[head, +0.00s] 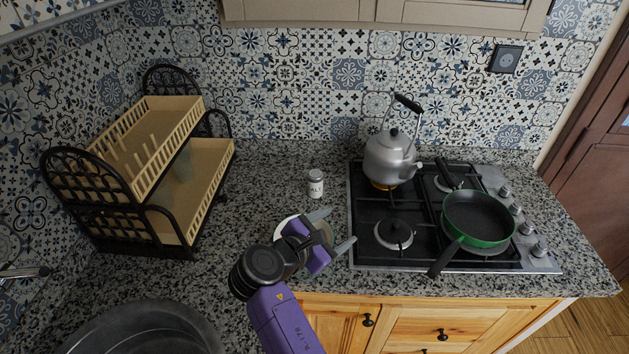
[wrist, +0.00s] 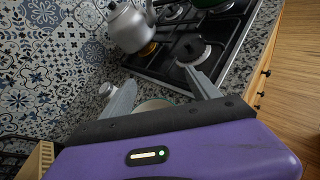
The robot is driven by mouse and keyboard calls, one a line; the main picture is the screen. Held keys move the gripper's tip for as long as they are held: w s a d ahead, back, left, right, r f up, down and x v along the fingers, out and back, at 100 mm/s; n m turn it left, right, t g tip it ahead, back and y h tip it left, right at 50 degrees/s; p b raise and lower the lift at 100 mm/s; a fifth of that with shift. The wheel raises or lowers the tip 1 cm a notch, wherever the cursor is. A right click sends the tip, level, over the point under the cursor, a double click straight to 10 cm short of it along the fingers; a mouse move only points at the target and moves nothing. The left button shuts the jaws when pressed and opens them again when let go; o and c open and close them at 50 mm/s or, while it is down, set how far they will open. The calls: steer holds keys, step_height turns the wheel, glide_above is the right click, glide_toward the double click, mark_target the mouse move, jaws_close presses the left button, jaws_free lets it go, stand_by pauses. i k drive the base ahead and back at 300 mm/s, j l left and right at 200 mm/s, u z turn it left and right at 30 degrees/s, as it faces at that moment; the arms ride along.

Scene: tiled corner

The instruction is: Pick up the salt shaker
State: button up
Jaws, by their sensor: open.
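The salt shaker (head: 315,184) stands upright on the granite counter, left of the hob. It has a white body with dark lettering and a grey cap. My gripper (head: 338,228) is open and empty, in front of the shaker and slightly to its right in the head view. In the wrist view the shaker (wrist: 106,90) shows just left of the left finger, partly hidden by it. It is outside the space between the fingers of my gripper (wrist: 158,76).
A pale round dish (head: 285,224) lies under my gripper, partly hidden. A kettle (head: 390,158) and green pan (head: 478,221) stand on the hob (head: 362,210) to the right. A dish rack (head: 192,215) stands left, a dark sink (head: 140,330) front left.

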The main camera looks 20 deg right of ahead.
mark_target(314, 177)
steer(key=i, duration=0.9)
